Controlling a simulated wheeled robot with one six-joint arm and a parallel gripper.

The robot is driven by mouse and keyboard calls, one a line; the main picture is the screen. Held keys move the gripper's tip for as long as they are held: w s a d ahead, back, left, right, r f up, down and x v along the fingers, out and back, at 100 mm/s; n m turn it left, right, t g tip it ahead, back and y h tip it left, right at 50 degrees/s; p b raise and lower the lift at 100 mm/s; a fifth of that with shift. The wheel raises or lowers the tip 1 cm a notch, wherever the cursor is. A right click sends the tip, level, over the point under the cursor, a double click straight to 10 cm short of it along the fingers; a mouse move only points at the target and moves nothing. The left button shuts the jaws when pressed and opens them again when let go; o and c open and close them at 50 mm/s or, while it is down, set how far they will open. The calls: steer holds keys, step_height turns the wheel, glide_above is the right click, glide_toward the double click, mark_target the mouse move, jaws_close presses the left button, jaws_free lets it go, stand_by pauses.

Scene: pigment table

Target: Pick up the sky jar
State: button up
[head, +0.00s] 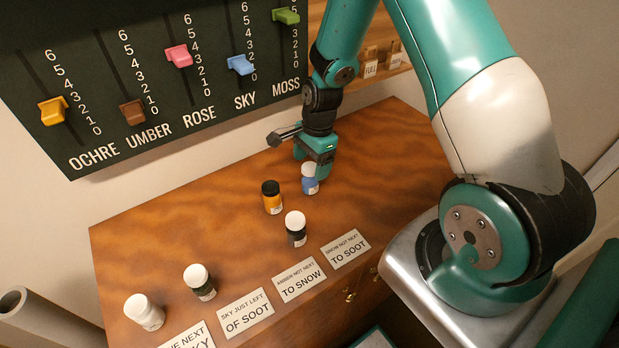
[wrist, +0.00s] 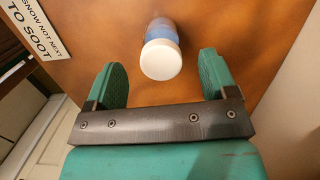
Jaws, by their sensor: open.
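The sky jar (head: 310,184) is blue with a white lid and stands upright on the wooden table (head: 200,230). In the wrist view its white lid (wrist: 161,60) shows near the middle, with a little blue body beyond it. My gripper (head: 310,158) is just behind and above the jar in the head view. In the wrist view my gripper (wrist: 165,80) is open, one finger to each side of the lid, with gaps on both sides. The jar looks just beyond or level with the fingertips; I cannot tell how deep it is between them.
An amber jar with a black lid (head: 271,197) stands close left of the sky jar. A dark jar (head: 296,229) is in front. Another dark jar (head: 200,282) and a white jar (head: 144,312) stand at the front left. Rule cards (head: 345,248) line the front edge. A slider board (head: 150,80) stands behind.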

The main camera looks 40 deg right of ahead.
mark_target(310, 179)
steer(key=shift+a+f+p, duration=0.15)
steer(key=shift+f+p, duration=0.25)
steer(key=shift+f, duration=0.8)
steer(key=shift+a+f+p, duration=0.15)
steer(key=shift+f+p, duration=0.25)
steer(key=shift+f, duration=0.75)
steer(key=c, duration=1)
steer(key=shift+w+r, duration=0.1)
